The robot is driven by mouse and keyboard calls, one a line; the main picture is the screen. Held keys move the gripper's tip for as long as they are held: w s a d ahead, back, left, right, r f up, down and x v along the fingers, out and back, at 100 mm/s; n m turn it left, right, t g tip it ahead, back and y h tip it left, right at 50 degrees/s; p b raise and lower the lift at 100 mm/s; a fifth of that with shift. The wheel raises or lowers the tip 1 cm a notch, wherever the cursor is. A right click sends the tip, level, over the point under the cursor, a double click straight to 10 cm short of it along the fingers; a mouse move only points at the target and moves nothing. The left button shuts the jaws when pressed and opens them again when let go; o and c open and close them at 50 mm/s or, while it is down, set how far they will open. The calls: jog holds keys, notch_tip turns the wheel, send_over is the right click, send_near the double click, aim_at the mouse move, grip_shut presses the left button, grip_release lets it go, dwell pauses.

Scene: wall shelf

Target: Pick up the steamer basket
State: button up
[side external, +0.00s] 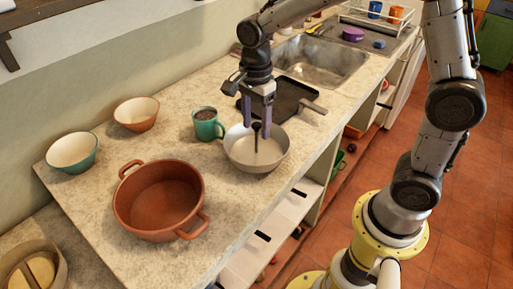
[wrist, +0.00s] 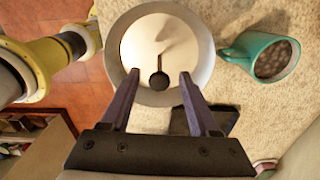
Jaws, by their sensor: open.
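The steamer basket (side external: 275,164) looks like a pale, round, shallow bowl with a thin central post topped by a dark knob (side external: 257,127). It stands upright on the counter near the front edge. My gripper (side external: 257,131) points down over its middle, with the fingers apart and empty. In the wrist view the basket (wrist: 205,55) lies beyond the fingertips, and the knob (wrist: 159,80) appears between the two fingers of my gripper (wrist: 160,74). I cannot tell from this whether the fingertips are level with the knob. No finger visibly touches it.
A teal mug (side external: 207,126) with dark contents stands close behind left of the basket. A terracotta pot (side external: 122,205) is at front left. Two bowls, orange (side external: 136,113) and teal (side external: 73,153), stand by the wall. A black pan (side external: 287,98) and the sink (side external: 320,60) lie behind.

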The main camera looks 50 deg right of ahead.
aim_at(257, 142)
jog(key=shift+f, duration=1.4)
grip_shut()
jog(key=shift+r, duration=0.1)
